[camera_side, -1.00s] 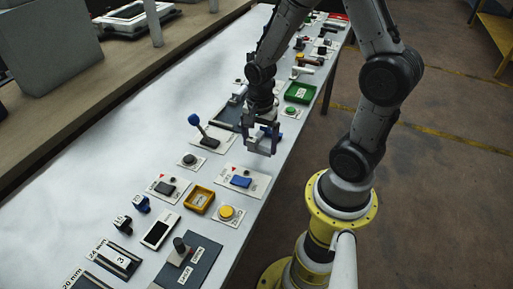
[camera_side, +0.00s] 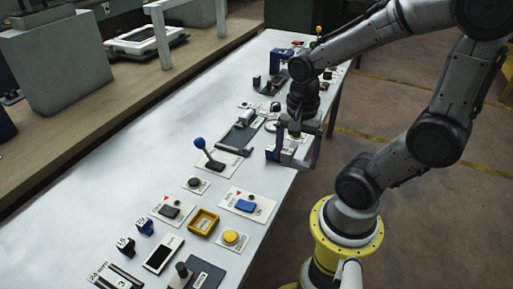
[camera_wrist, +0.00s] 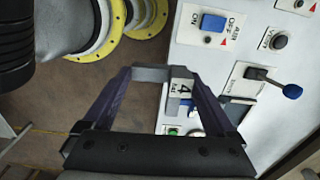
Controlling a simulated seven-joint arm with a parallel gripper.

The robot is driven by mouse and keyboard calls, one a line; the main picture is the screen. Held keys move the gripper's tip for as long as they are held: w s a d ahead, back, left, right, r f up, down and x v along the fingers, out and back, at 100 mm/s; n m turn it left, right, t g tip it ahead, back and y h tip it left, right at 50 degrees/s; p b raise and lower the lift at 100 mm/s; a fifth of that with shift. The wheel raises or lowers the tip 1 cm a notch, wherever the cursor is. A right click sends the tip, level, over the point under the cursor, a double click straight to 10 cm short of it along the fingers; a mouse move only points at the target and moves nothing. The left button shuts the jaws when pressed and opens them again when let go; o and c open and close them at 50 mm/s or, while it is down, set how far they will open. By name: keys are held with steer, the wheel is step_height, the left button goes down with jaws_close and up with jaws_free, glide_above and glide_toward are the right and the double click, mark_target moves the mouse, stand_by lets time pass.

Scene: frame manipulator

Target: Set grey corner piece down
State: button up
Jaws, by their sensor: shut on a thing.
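My gripper (camera_side: 292,152) has dark purple fingers and is above the table's right edge in the side view. It is shut on the grey corner piece (camera_wrist: 150,73), whose grey bar spans the fingertips in the wrist view. A grey part with a white "4" label (camera_wrist: 180,88) joins the bar's right end there and seems to belong to the piece. My fingers partly hide the piece in the side view. I cannot tell how high it is above the table.
A blue-knobbed lever (camera_side: 199,143) stands left of my gripper, beside a dark plate (camera_side: 238,137). A blue rocker switch (camera_side: 246,206), a yellow tray (camera_side: 203,222) and a yellow button (camera_side: 231,237) lie nearer the camera. The table's left strip (camera_side: 120,150) is bare.

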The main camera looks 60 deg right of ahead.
steer(key=w+d+r, duration=0.2)
steer(key=w+d, duration=0.1)
steer(key=w, duration=0.3)
glide_toward(234, 140)
steer(key=a, duration=0.1)
steer(key=s+a+f, duration=0.1)
steer(key=a, duration=0.1)
steer(key=shift+s+a+f, duration=0.2)
steer(key=shift+s+f, duration=0.1)
steer(key=shift+w+d+f, duration=0.1)
steer(key=shift+w+f, duration=0.15)
steer(key=shift+f, duration=0.05)
steer(key=shift+w+f, duration=0.1)
steer(key=shift+f, duration=1.6)
steer(key=shift+f, duration=0.15)
steer(key=o, duration=1.1)
steer(key=shift+c, duration=0.2)
